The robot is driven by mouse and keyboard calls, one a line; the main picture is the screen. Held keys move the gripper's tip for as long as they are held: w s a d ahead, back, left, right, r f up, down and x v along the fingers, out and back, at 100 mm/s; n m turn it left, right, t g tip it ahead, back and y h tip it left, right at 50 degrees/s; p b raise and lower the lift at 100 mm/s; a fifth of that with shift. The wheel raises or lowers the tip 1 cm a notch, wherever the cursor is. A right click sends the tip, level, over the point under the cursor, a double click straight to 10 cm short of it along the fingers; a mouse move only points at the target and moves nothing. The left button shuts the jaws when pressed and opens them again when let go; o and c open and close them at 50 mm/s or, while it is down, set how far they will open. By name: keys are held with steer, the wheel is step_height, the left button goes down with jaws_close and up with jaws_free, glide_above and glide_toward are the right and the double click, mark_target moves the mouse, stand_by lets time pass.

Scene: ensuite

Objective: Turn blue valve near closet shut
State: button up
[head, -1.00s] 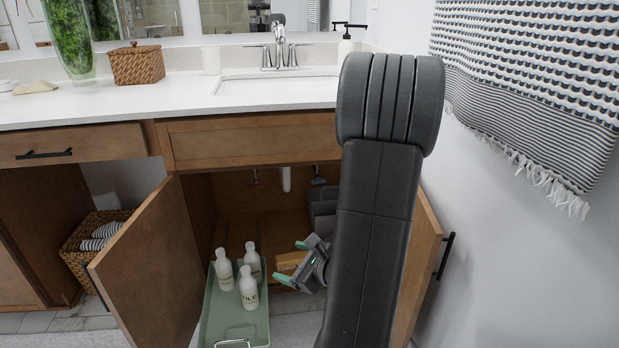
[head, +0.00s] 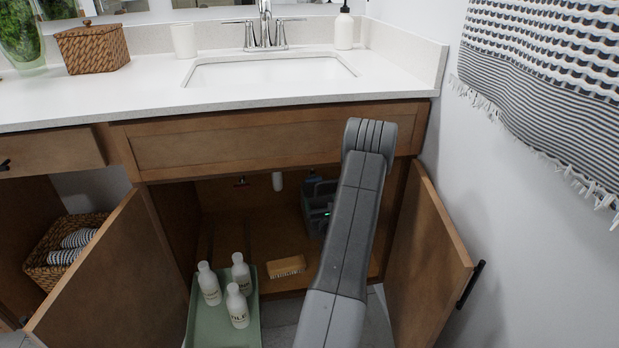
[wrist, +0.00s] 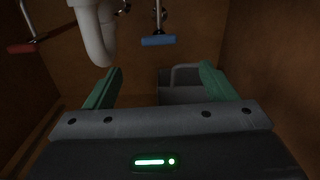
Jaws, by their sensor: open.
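The blue valve handle (wrist: 158,40) is a short flat bar on a pipe at the back of the open sink cabinet. In the wrist view it is at the upper middle, beyond and above my gripper (wrist: 160,84). My gripper is open, with its two green fingertips apart and nothing between them. It does not touch the handle. In the head view my arm reaches into the cabinet and hides most of the gripper.
A red valve handle (wrist: 22,47) and the white drain pipe (wrist: 97,35) are left of the blue handle. A grey caddy (head: 318,208) stands below. A green tray (head: 212,328) with white bottles (head: 238,306) and a brush (head: 286,266) are in front. Cabinet doors (head: 432,255) stand open.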

mark_target(314, 181)
steer(key=w+b, duration=0.1)
steer(key=w, duration=0.3)
steer(key=w+a+b, duration=0.1)
steer(key=w, duration=0.2)
steer(key=w+a+b, duration=0.1)
steer(key=w, duration=0.3)
steer(key=shift+w+a, duration=0.2)
steer(key=shift+w, duration=0.1)
steer(key=shift+w+a+b, duration=0.1)
steer(key=shift+w+b, duration=0.25)
steer(key=shift+w, duration=0.3)
steer(key=shift+c, duration=0.2)
